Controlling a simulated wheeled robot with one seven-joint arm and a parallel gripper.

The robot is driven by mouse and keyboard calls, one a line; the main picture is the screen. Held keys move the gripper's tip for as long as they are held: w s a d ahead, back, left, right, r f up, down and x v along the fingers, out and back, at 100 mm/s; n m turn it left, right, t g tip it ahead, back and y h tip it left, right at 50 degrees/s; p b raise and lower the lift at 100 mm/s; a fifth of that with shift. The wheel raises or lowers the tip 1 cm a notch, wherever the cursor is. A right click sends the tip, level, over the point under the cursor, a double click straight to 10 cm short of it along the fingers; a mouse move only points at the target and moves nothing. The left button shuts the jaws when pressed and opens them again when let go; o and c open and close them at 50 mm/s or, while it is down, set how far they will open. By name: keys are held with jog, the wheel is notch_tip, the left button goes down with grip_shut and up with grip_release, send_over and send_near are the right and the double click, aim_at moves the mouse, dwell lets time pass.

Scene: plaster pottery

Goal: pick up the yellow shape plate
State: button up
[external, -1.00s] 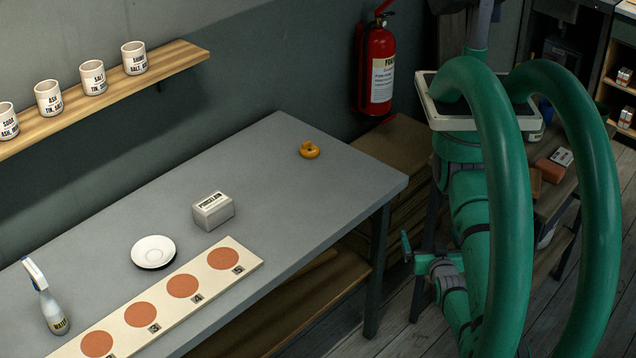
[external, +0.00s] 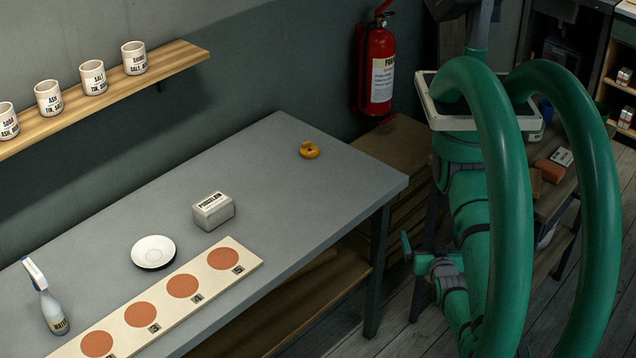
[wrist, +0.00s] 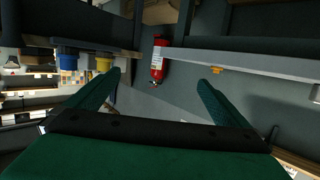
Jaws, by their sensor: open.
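The yellow shape plate (external: 309,150) is a small, rounded, orange-yellow piece with a dark spot or notch in its middle. It lies on the grey table (external: 262,165) near the far right corner, with nothing touching it. In the wrist view a small yellow piece (wrist: 217,70), apparently the same plate, shows at the table's edge, right of centre. My gripper (wrist: 160,83) is open, its two green fingers spread wide with nothing between them. It is well away from the plate. In the external view my arm is right of the table, and I cannot clearly make out the fingertips.
A white box (external: 213,211), a white saucer (external: 153,251), a spray bottle (external: 50,305) and a board with orange discs (external: 247,259) are on the table. A red fire extinguisher (external: 377,70) hangs on the wall behind. The table around the yellow plate is clear.

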aim_at(307, 144)
jog(key=c, duration=1.4)
jog(key=shift+o, duration=0.2)
